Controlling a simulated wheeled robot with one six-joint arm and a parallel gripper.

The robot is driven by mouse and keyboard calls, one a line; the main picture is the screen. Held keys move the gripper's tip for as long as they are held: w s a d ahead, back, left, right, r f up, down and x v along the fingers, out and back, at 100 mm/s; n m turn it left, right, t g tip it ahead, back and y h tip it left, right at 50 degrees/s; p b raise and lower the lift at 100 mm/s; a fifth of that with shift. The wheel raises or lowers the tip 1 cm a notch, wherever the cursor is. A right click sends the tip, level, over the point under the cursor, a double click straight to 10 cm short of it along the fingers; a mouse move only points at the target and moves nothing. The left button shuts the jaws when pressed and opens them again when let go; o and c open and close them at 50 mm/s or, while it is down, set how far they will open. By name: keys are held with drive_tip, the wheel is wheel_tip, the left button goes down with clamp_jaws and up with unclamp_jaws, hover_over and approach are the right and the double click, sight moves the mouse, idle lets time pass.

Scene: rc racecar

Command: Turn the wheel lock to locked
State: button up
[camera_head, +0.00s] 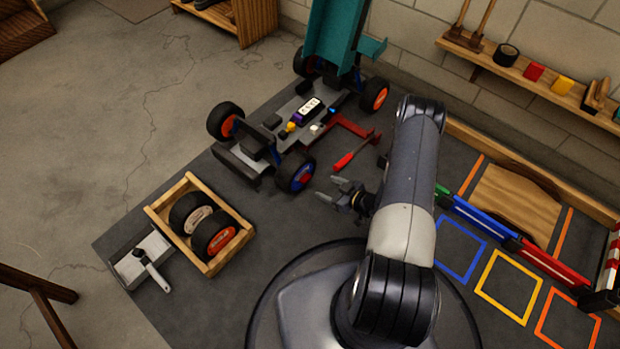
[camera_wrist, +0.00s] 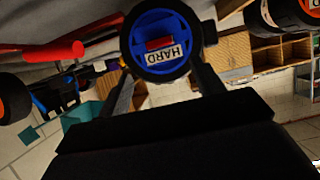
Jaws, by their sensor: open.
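The car's near wheel (camera_head: 296,172) has a black tyre and a blue hub with a red centre. In the wrist view this blue hub (camera_wrist: 143,29) faces the camera, with a label reading HARD. A short red bar (camera_wrist: 159,43) lies across its middle, apparently the wheel lock; whether it is locked I cannot tell. My gripper (camera_head: 325,190) is open and empty, just right of and below this wheel, with its fingers pointing towards it. In the wrist view the fingers (camera_wrist: 165,75) stand either side of the hub's lower part, and no contact is clear.
The car chassis (camera_head: 262,133) stands on the dark mat with its teal body shell (camera_head: 332,35) raised. A wooden crate (camera_head: 213,268) with two wheels and a dustpan (camera_head: 140,258) are at left.

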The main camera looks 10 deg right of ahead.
sight(307, 178)
drive_tip(key=b+x, duration=0.2)
drive_tip(key=x, duration=0.5)
drive_tip(key=shift+w+a+f+b, duration=0.2)
drive_tip(key=shift+f+b, duration=0.1)
drive_tip(key=shift+b, duration=0.1)
drive_tip(key=shift+w+a+f, duration=0.1)
drive_tip(key=shift+w+a, duration=0.25)
drive_tip(key=shift+w, duration=0.2)
drive_tip(key=shift+c, duration=0.3)
drive_tip(key=c, duration=0.9)
